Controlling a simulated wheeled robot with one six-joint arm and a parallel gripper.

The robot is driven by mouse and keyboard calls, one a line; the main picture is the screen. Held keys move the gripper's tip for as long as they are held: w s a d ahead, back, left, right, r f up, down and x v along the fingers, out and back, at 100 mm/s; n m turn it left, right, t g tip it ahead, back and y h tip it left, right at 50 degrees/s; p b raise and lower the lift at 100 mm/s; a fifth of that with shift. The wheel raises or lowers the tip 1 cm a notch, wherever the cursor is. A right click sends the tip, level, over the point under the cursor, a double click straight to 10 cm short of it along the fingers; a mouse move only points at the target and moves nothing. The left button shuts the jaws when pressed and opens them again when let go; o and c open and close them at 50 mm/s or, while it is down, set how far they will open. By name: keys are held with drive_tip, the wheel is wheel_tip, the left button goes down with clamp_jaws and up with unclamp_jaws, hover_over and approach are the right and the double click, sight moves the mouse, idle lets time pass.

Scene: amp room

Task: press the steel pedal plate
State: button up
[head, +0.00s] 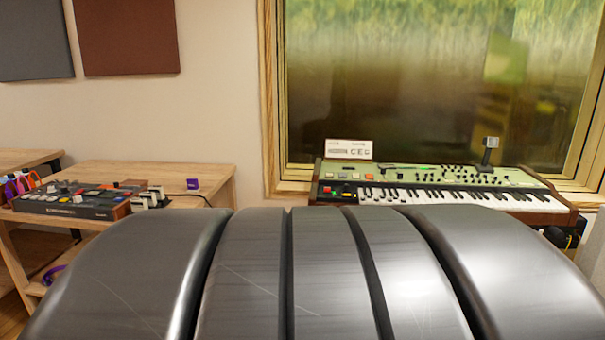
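I cannot make out a steel pedal plate for certain in the head view. A small pale grey square plate (490,142) sits on a dark post at the back of the keyboard synthesizer (440,177), right of centre; I cannot tell if it is a pedal. My gripper is not in view. The lower middle of the view is blocked close up by dark metal bands, which hide the floor there.
A wooden table (208,177) at left holds a dark control box (75,202) with knobs and a small purple block (192,184). A white card (348,149) stands behind the synthesizer. A wood-framed window (420,80) is at the back.

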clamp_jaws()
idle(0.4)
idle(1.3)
